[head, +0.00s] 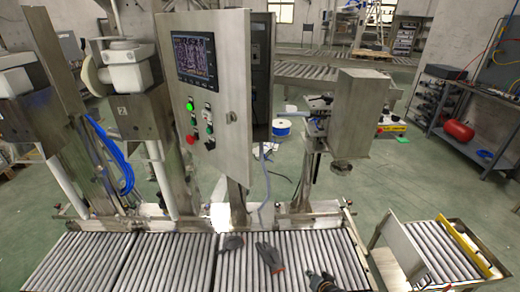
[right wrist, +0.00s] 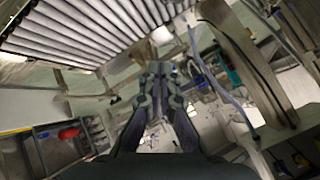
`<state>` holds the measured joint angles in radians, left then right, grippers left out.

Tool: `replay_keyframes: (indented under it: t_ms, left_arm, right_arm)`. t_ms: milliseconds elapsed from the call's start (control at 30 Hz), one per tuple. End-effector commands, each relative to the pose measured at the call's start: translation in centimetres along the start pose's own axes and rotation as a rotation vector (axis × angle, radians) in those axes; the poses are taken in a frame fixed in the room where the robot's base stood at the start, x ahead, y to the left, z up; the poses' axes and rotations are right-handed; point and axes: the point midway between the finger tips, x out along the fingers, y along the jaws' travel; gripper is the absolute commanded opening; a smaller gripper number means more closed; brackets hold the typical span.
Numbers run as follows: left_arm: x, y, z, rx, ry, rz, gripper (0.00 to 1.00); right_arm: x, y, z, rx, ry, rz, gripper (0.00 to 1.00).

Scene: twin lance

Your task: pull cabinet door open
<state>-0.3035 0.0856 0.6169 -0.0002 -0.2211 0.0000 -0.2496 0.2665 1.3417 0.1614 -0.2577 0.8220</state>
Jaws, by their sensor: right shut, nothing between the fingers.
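The cabinet door (head: 207,95) is a light metal panel with a dark screen, a green light and several buttons. It stands upright left of the middle in the head view, above the roller conveyor. It stands ajar, with the dark inside of the cabinet (head: 262,75) showing beyond its right edge. My right gripper (head: 322,281) is at the bottom edge of the head view, low over the rollers and well apart from the door. In the right wrist view my right gripper (right wrist: 158,72) is shut and empty. My left gripper is not in view.
A metal box on a stand (head: 360,115) is right of the cabinet. A small roller cart (head: 440,255) stands at the right. Green floor is free between them.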

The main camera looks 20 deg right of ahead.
Motion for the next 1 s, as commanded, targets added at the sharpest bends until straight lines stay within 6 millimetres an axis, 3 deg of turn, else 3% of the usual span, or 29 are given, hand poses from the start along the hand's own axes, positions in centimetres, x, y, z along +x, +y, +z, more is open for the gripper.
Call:
replay_keyframes:
  t_ms: [33, 100, 200, 333, 433, 600, 767, 1000]
  left_arm:
    - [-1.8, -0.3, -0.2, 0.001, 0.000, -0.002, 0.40]
    - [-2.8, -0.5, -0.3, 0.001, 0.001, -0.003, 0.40]
    - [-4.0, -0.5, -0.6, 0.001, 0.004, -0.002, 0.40]
    - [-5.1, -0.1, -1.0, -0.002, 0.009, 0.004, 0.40]
    - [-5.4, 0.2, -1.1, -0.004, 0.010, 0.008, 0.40]
    - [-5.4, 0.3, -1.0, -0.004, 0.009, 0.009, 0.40]
    - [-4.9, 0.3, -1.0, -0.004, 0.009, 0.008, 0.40]
    - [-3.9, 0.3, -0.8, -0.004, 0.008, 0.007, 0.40]
  right_arm:
    - [-2.1, -5.6, -5.9, 0.101, 0.068, -0.099, 0.00]
    - [-5.2, -12.6, -12.2, 0.266, 0.125, -0.248, 0.00]
    - [-11.0, -21.4, -18.8, 0.461, 0.145, -0.457, 0.00]
    - [-18.1, -29.2, -23.2, 0.635, 0.103, -0.664, 0.00]
    - [-21.6, -32.4, -24.6, 0.707, 0.065, -0.756, 0.00]
    - [-23.2, -33.8, -25.1, 0.744, 0.041, -0.800, 0.00]
    - [-22.4, -34.1, -25.4, 0.749, 0.045, -0.800, 0.00]
    - [-19.3, -37.2, -26.8, 0.750, 0.042, -0.804, 0.00]
